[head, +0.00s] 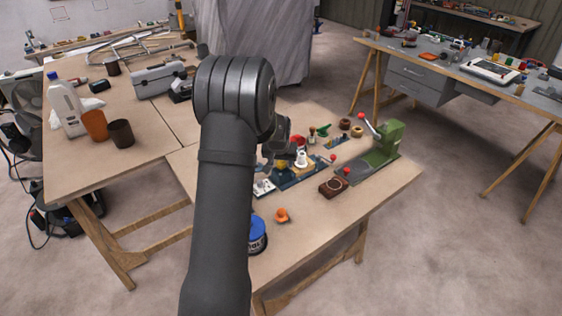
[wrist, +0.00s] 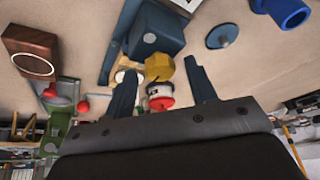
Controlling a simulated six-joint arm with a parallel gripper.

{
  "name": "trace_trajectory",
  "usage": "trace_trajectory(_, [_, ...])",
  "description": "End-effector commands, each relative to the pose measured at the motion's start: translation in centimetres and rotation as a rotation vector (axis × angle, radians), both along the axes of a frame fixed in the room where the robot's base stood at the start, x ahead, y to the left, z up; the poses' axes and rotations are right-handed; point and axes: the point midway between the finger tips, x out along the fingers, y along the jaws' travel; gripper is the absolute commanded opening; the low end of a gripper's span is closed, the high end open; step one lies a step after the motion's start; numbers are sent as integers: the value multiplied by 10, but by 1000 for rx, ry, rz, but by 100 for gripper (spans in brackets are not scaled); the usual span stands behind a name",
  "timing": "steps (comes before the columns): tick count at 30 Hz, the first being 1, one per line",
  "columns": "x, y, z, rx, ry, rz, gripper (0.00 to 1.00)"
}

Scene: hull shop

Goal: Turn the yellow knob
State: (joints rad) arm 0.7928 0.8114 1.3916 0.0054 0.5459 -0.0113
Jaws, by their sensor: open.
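The yellow knob (wrist: 160,68) is a faceted piece in the middle of the wrist view, beside a dark blue block (wrist: 157,28). In the head view the yellow knob (head: 281,164) shows small, partly hidden below my gripper (head: 280,148). In the wrist view my gripper (wrist: 160,66) is open, with one finger on each side of the knob in the picture. I see gaps between the knob and both fingers. Whether the fingertips reach down to the knob's height, I cannot tell.
A white piece with a red top (head: 301,158) stands close to the right of the knob. A green press (head: 383,145) and a brown block (head: 333,187) are further right. A blue tin (head: 258,235) and an orange knob (head: 282,215) are nearer the front. The table's right corner is clear.

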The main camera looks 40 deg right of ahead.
Motion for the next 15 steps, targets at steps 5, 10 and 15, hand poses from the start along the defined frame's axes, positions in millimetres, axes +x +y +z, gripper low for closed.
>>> trace_trajectory(5, [0,0,0,0,0,0,28])
trace_trajectory(10, [0,0,0,0,0,0,8])
trace_trajectory(15, [0,0,0,0,0,-12,8])
